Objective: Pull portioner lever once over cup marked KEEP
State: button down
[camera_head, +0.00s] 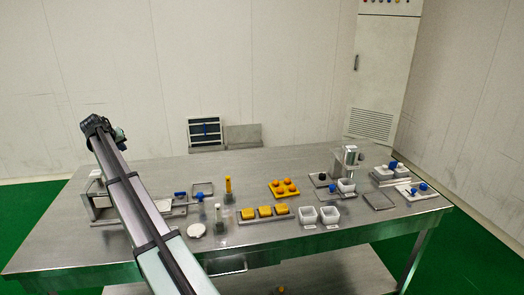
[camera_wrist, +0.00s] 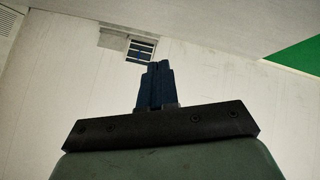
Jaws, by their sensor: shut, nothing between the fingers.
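In the head view a metal cylindrical device (camera_head: 351,160), which looks like the portioner, stands at the back right of the steel table. A white square cup (camera_head: 346,186) sits at its base. Two more white cups, a left one (camera_head: 308,215) and a right one (camera_head: 330,214), stand in front of it with small labels. The labels are too small to read, so I cannot tell which cup is marked KEEP. The lever is not clear at this size. My gripper (camera_wrist: 159,68) is shut and empty in the wrist view, well away from the portioner, with my arm raised over the table's left side.
An orange tray of balls (camera_head: 284,188) and a row of yellow blocks (camera_head: 265,211) lie mid-table. Fixtures with blue knobs (camera_head: 418,189) stand at the right. A tall cabinet (camera_head: 384,75) stands behind.

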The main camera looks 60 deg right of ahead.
jog(key=s+d+m+g+y, duration=0.1)
jog(key=s+d+m+g, duration=0.15)
jog(key=s+d, duration=0.95)
jog(key=s+d+m+g+y, duration=0.1)
jog(key=s+d+m, duration=0.2)
jog(key=s+d, duration=0.85)
jog(key=s+d+m+g+y, duration=0.1)
jog(key=s+d+m+g, duration=0.15)
jog(key=s+d, duration=0.95)
jog(key=s+d+m+y, duration=0.1)
jog(key=s+d+m, duration=0.1)
jog(key=s+d, duration=0.6)
jog(key=s+d+r+m+y, duration=0.1)
jog(key=s+d, duration=0.7)
jog(key=s, duration=1.3)
jog(key=s+d+r+m+t+y, duration=0.1)
jog(key=s+d+m+y, duration=0.2)
jog(key=s+d, duration=0.5)
jog(key=s+m, duration=0.1)
jog(key=s, duration=0.5)
jog(key=shift+s+r, duration=0.25)
jog(key=shift+s, duration=0.1)
jog(key=shift+a+f, duration=0.1)
jog(key=shift+f, duration=0.05)
jog(key=shift+a+f, duration=0.2)
jog(key=shift+f, duration=1.45)
jog(key=shift+a+f, duration=0.15)
jog(key=shift+f, duration=1.5)
jog(key=shift+w+f, duration=0.1)
